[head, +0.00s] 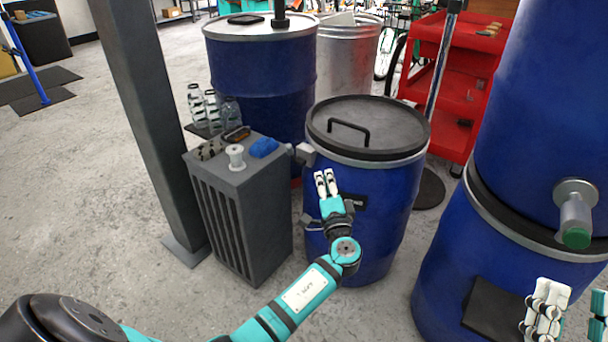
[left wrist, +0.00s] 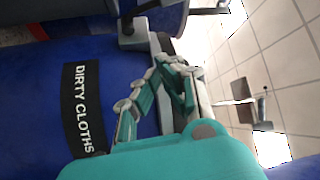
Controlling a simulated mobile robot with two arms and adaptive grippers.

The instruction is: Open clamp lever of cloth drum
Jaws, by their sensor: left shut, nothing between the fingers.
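The cloth drum (head: 375,215) is blue with a black lid and a metal rim band. Its label reads "DIRTY CLOTHS" (left wrist: 83,108) in the left wrist view, where the picture is turned sideways. A grey clamp piece (head: 305,154) sits at the left of the rim; it also shows in the left wrist view (left wrist: 133,33), with a dark bar beside it. I cannot tell the lever's exact position. My left gripper (head: 326,182) is shut and empty in front of the drum, right of and below the clamp piece. My right gripper (head: 572,312) is open at the lower right.
A grey slatted cabinet (head: 240,215) with a spool (head: 236,157) and a blue cloth (head: 264,147) stands close left of the drum. A grey post (head: 145,110) is further left. Stacked blue drums (head: 545,90) with a green-tipped spout stand at right, a red cart (head: 455,80) behind.

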